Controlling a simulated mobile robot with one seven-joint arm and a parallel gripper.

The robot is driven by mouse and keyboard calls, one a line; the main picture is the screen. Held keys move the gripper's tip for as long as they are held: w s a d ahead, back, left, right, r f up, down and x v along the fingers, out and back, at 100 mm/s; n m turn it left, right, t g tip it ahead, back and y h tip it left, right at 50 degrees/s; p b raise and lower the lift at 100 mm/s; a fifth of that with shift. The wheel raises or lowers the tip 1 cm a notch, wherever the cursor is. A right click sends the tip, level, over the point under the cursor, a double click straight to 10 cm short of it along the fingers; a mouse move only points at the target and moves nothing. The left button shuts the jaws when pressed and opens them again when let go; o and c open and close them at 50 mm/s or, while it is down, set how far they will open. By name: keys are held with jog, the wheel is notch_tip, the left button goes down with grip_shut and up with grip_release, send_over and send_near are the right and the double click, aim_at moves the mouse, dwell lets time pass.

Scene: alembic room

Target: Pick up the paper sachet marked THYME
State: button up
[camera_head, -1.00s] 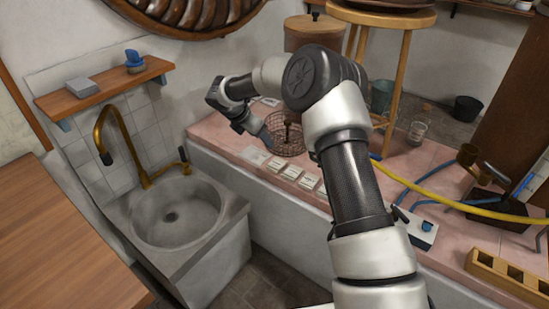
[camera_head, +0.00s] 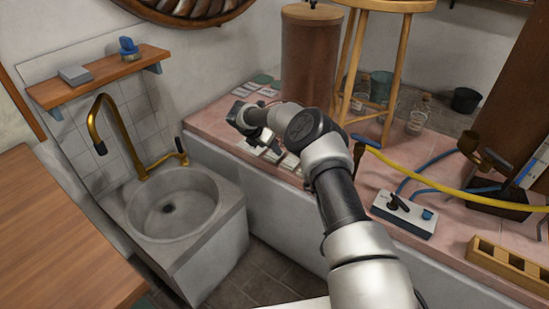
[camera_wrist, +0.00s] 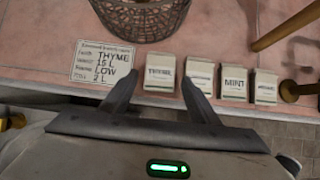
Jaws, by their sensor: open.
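The sachet whose blurred label appears to read THYME (camera_wrist: 159,78) is the leftmost of a row of small white packets near the ledge's front edge in the wrist view. My gripper (camera_wrist: 158,88) is open, its two fingers spread either side of this sachet in the picture. I see nothing held; the height gap is unclear. The neighbouring packet (camera_wrist: 200,79) lies partly behind the right fingertip.
A written card (camera_wrist: 102,62), also naming THYME, lies left of the row. A MINT packet (camera_wrist: 234,83) and another packet (camera_wrist: 265,87) continue right. A wire basket (camera_wrist: 140,18) stands behind. The sink (camera_head: 173,207) is left of the pink-tiled ledge (camera_head: 207,122).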

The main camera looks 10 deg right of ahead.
aim_at(273, 154)
jog(key=b+x, duration=0.2)
jog(key=x, duration=0.2)
jog(key=shift+d+f, duration=0.1)
jog(key=shift+f, duration=0.15)
jog(key=shift+w+d+f, duration=0.2)
jog(key=shift+w+f, duration=0.05)
jog(key=c, duration=0.8)
